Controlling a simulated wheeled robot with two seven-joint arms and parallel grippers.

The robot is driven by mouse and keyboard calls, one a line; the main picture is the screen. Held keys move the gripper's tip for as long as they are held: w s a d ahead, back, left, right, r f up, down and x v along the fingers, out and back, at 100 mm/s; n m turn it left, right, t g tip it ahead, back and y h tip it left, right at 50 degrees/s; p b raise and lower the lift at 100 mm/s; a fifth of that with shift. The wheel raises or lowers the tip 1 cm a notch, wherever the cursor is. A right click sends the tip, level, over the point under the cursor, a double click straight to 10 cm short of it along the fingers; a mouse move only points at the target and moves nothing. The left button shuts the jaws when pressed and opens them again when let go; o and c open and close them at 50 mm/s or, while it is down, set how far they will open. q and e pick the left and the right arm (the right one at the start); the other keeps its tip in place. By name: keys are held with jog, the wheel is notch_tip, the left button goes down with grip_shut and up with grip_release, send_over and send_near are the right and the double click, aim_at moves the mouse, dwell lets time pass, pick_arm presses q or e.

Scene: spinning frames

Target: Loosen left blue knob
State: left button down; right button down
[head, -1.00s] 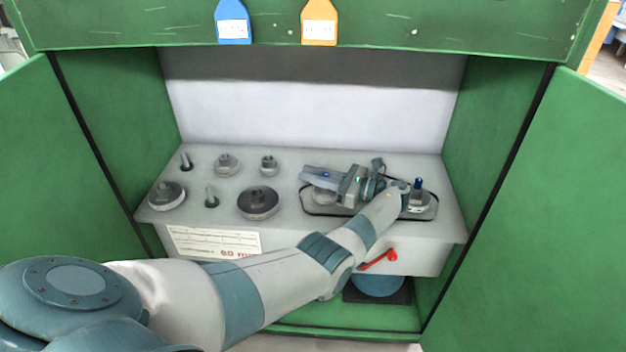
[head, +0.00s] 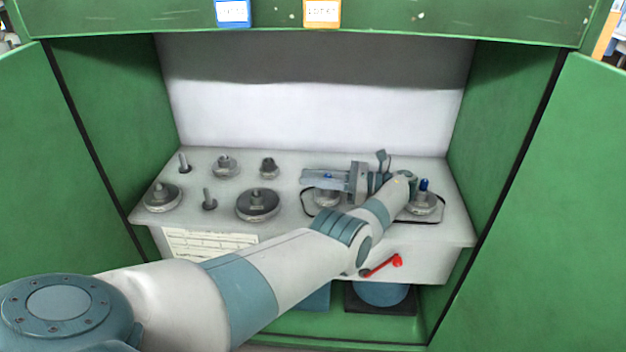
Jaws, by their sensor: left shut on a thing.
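The left blue knob (head: 327,176) shows only as a small blue spot at the fingers of my left gripper (head: 322,180). The gripper is shut on it, its fingers pointing left over the tray. Below it a grey round base (head: 326,197) is partly hidden by the fingers. The right blue knob (head: 424,184) stands upright on its own grey base (head: 422,202), just right of my wrist. My right gripper is not in view.
The dark-rimmed tray (head: 438,217) lies on a grey bench (head: 225,215) inside a green cabinet. Several metal posts and discs, such as a large dark disc (head: 257,205), stand left of the gripper. A red handle (head: 382,265) sticks out from the bench front.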

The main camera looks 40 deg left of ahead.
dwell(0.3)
pick_arm(q)
jog(key=c, duration=1.7)
grip_release()
jog(key=shift+o, duration=0.2)
jog(key=shift+r, duration=0.15)
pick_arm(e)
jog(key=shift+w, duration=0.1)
